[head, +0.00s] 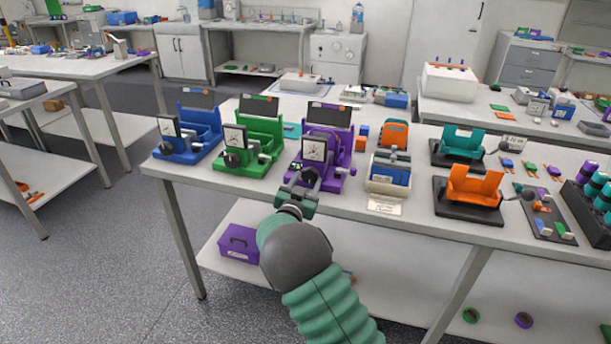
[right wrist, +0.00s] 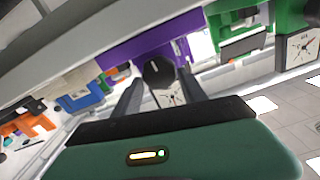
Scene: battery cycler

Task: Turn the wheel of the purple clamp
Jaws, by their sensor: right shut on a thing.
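The purple clamp (head: 333,143) stands on the table between the green clamp and a cream-and-blue device, with a square white dial (head: 314,150) on its front. My right gripper (head: 300,186) is at the clamp's front, low and just left of the dial. In the right wrist view the purple clamp (right wrist: 143,56) is ahead, and the gripper's two fingers (right wrist: 158,90) are shut around its dark wheel (right wrist: 158,72). In the head view the wheel is mostly hidden by the gripper. My left gripper is not in view.
The green clamp (head: 262,134) and blue clamp (head: 199,137) stand to the left on the same table (head: 408,222). The cream-and-blue device (head: 389,174) is close on the right. Orange (head: 470,184) and teal (head: 459,144) holders stand further right. A purple box (head: 238,242) sits on the shelf below.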

